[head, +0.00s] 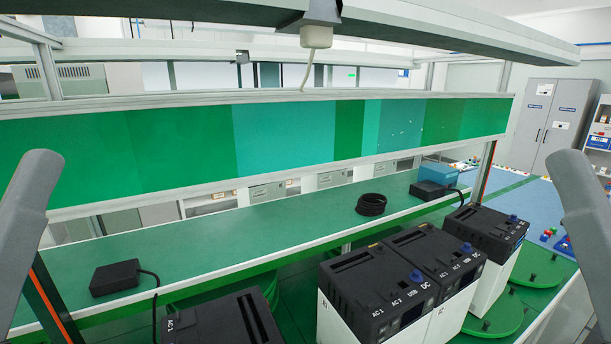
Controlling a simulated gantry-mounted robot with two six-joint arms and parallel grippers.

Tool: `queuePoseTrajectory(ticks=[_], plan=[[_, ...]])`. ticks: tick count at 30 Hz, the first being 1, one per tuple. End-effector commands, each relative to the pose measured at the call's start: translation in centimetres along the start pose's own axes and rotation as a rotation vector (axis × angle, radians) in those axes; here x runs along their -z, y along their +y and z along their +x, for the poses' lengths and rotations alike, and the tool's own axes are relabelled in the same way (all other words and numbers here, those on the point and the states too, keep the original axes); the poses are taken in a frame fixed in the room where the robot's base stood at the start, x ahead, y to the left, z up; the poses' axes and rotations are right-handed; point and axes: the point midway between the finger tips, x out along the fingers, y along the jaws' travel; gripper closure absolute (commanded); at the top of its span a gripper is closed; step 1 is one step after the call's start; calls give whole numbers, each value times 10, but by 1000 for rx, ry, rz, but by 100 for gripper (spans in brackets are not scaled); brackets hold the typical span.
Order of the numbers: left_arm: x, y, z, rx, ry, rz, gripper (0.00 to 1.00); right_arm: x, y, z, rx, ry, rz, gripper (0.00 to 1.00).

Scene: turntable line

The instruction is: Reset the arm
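My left arm (30,215) stands raised at the left edge of the head view. My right arm (590,215) stands raised at the right edge. Only grey links of both arms show. Neither gripper's fingertips can be seen, so both grippers are out of view. Neither arm touches any object in the visible part of the picture.
Black-topped power units (375,290) stand along the front, one (222,322) at lower left and one (485,230) on the right, near green turntables (540,268). Behind them, a green bench (240,225) holds a black adapter (115,278) and a coiled cable (371,205).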

Motion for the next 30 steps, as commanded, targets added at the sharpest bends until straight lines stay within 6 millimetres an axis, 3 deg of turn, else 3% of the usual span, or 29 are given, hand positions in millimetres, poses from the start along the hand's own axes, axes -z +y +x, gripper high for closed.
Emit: queuePoseTrajectory(ticks=[1, 6, 9, 13, 27, 29, 30], plan=[[36, 0, 39, 0, 0, -1, 45, 36, 0, 39, 0, 0, 0, 45], [87, 0, 95, -1, -1, -2, 45, 88, 0, 95, 0, 0, 0, 45], [105, 0, 115, -1, -1, -2, 45, 106, 0, 115, 0, 0, 0, 45], [114, 0, 124, -1, -1, -2, 45, 114, 0, 124, 0, -1, 0, 45], [111, 0, 121, -1, 0, -2, 45, 112, 0, 121, 0, 0, -22, 45], [111, 0, 121, -1, 0, -2, 45, 121, 1, 121, -2, 40, -81, 45], [112, 0, 121, -1, 0, -2, 45, 135, 3, 120, -17, 102, -147, 45]])
